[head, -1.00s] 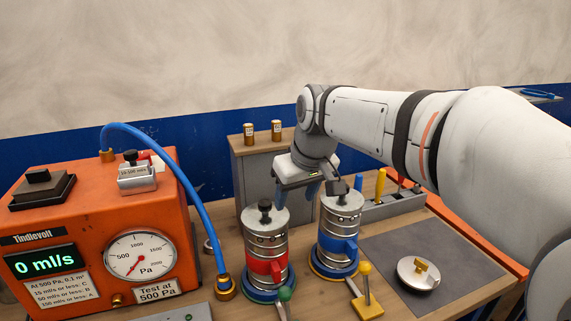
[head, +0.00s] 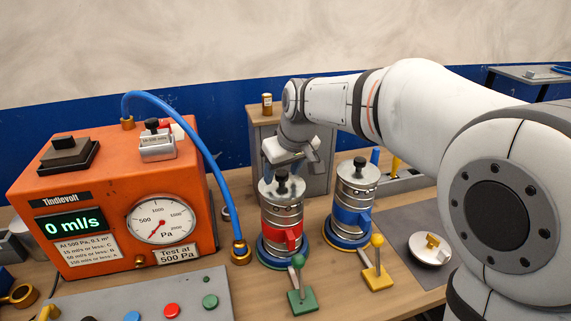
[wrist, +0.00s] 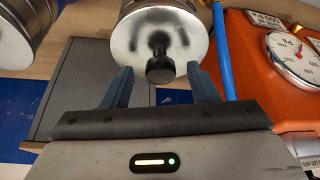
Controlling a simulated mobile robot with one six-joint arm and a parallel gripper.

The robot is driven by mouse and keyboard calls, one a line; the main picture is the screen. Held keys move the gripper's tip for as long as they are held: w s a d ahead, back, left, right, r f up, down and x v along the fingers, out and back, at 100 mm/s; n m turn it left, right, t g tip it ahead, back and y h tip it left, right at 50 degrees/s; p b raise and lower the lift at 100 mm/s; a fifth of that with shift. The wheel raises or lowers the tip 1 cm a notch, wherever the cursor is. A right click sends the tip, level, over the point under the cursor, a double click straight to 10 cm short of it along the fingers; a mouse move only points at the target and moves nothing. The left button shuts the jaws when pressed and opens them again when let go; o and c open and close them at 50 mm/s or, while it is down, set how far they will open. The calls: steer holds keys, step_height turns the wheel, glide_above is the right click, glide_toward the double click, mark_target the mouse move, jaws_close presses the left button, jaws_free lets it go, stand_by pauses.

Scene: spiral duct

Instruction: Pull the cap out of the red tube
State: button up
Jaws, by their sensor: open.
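The red tube (head: 281,218) is a metal spiral duct piece with a red band, upright on a blue round base on the bench. Its cap (head: 283,190) is a metal disc with a black knob, seated in the top. In the wrist view the cap (wrist: 146,45) and its black knob (wrist: 159,66) face the camera. My gripper (head: 291,159) is above and behind the red tube's top. In the wrist view the two blue fingers (wrist: 160,84) are apart, one either side of the knob and short of it. Nothing is held between them.
A blue-banded tube (head: 353,207) stands close on the right. The orange tester (head: 105,195) with a blue hose (head: 193,146) is on the left. Green (head: 299,275) and yellow (head: 377,265) levers stand in front. A grey cabinet (head: 317,170) is behind.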

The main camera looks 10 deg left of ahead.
mark_target(283, 174)
jaws_close()
steer(key=shift+r, duration=0.1)
stand_by(0.8)
steer(key=shift+r, duration=0.1)
steer(key=shift+r+p, duration=2.3)
steer(key=shift+r, duration=0.85)
